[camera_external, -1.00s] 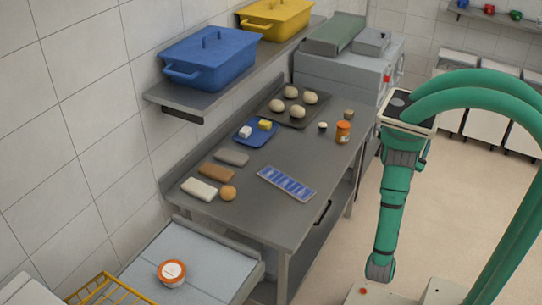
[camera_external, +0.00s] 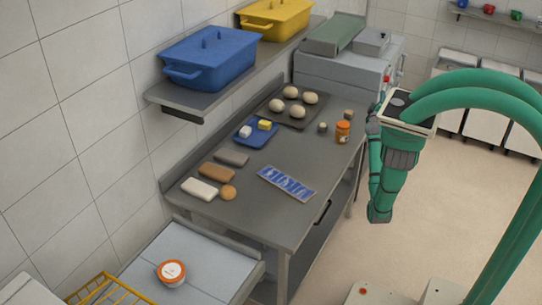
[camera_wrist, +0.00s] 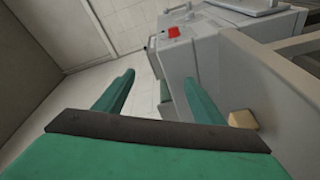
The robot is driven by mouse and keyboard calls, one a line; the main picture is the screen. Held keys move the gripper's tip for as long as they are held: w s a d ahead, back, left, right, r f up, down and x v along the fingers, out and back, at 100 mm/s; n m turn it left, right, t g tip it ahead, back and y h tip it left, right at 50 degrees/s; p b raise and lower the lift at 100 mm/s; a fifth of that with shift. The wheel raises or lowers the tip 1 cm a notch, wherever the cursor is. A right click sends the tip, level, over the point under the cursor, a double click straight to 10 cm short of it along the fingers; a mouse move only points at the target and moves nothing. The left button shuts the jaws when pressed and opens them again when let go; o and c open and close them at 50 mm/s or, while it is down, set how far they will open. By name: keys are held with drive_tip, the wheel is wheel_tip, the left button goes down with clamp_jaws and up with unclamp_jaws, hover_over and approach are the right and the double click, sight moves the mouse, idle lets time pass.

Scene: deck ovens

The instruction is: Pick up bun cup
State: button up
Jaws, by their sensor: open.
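Two small brownish items stand on the steel bench near the orange jar: one at the back (camera_external: 348,114) and one left of the jar (camera_external: 323,127). I cannot tell which, if either, is the bun cup. In the wrist view a small tan block-like thing (camera_wrist: 243,119) shows beside the right finger, partly hidden by it. My gripper (camera_wrist: 159,78) is open, with nothing between its green fingers. In the external view my arm hangs right of the bench, and the fingers cannot be made out there.
The bench (camera_external: 255,205) holds an orange jar (camera_external: 343,132), a dough tray (camera_external: 293,118), a blue plate (camera_external: 247,138), a blue-patterned slab (camera_external: 287,183) and several loaf-shaped pieces. A grey machine with a red button (camera_wrist: 174,31) stands behind. Open floor (camera_external: 440,210) lies right.

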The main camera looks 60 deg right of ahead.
drive_tip(key=w+d+r+n+g, duration=0.2)
drive_tip(key=d+r+n+g, duration=0.1)
drive_tip(key=d+r+g, duration=0.3)
drive_tip(key=n+t+y, duration=0.5)
drive_tip(key=n+t, duration=0.1)
drive_tip(key=n, duration=1.1)
hover_over(323, 125)
drive_tip(key=w+a, duration=0.1)
drive_tip(key=a, duration=0.4)
wheel_tip(323, 125, down, 9)
drive_tip(key=a+f+n, duration=0.1)
drive_tip(key=s+a+f+n, duration=0.1)
drive_tip(key=f, duration=0.1)
drive_tip(key=s+a+f+g, duration=0.1)
drive_tip(key=shift+s+a+f+n, duration=0.15)
drive_tip(key=shift+a+f+n, duration=0.1)
drive_tip(key=shift+n, duration=0.15)
drive_tip(key=shift+s+f, duration=0.15)
drive_tip(key=shift+f, duration=0.1)
drive_tip(key=x, duration=0.5)
drive_tip(key=shift+d, duration=0.1)
drive_tip(key=shift+x, duration=2.7)
drive_tip(key=shift+s+r, duration=0.1)
drive_tip(key=shift+r, duration=0.05)
